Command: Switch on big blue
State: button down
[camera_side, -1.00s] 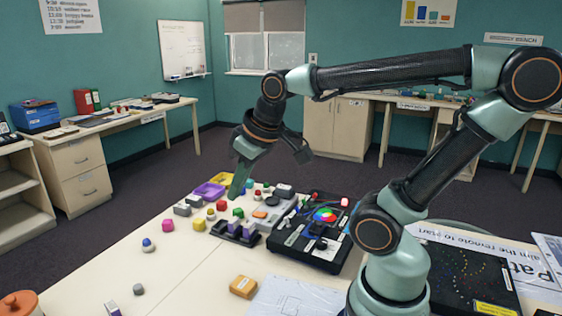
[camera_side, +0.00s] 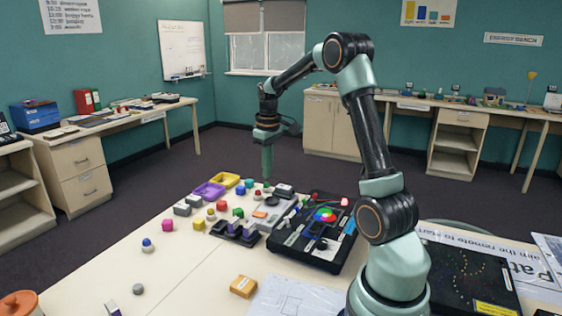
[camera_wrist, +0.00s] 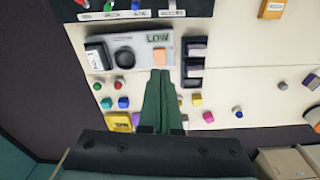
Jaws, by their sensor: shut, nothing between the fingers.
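My gripper (camera_side: 267,168) is shut and empty. It points down above the far end of the bench. In the wrist view its fingertips (camera_wrist: 160,76) show in front of a grey unit (camera_wrist: 140,43), just below its orange button (camera_wrist: 159,57). The unit has a display reading LOW, a black knob (camera_wrist: 124,58) and a black-and-white switch (camera_wrist: 95,52). A black panel (camera_side: 300,250) lies beside it, with a colour wheel (camera_side: 324,215). At the wrist view's top edge, a blue lever (camera_wrist: 136,5) shows on the panel. I cannot tell which item is big blue.
Small coloured blocks and balls, including a blue cube (camera_side: 240,190), lie left of the grey unit. A purple tray (camera_side: 208,191) and a yellow tray (camera_side: 225,180) stand at the back. A black holder (camera_side: 235,233) sits in front of the unit.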

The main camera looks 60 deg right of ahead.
aim_at(292, 212)
jog(key=s+d+f, duration=0.1)
jog(key=d+f, duration=0.2)
jog(key=d, duration=0.2)
jog(key=shift+s+f+g, duration=0.15)
jog(key=shift+f+g, duration=0.15)
jog(key=shift+f, duration=0.05)
jog(key=f, duration=1)
jog(key=shift+s+d, duration=0.15)
jog(key=shift+s, duration=0.1)
jog(key=shift+s+a+r, duration=0.1)
jog(key=shift+s+r, duration=0.15)
jog(key=shift+s, duration=0.35)
jog(key=shift+s+a+r, duration=0.15)
jog(key=shift+s+r, duration=0.1)
jog(key=shift+s, duration=0.35)
jog(key=shift+s+a+r, duration=0.1)
jog(key=shift+s+r, duration=0.15)
jog(key=shift+s, duration=0.35)
jog(key=shift+s+r+t, duration=0.2)
jog(key=shift+s+t, duration=0.1)
jog(key=shift+t, duration=0.1)
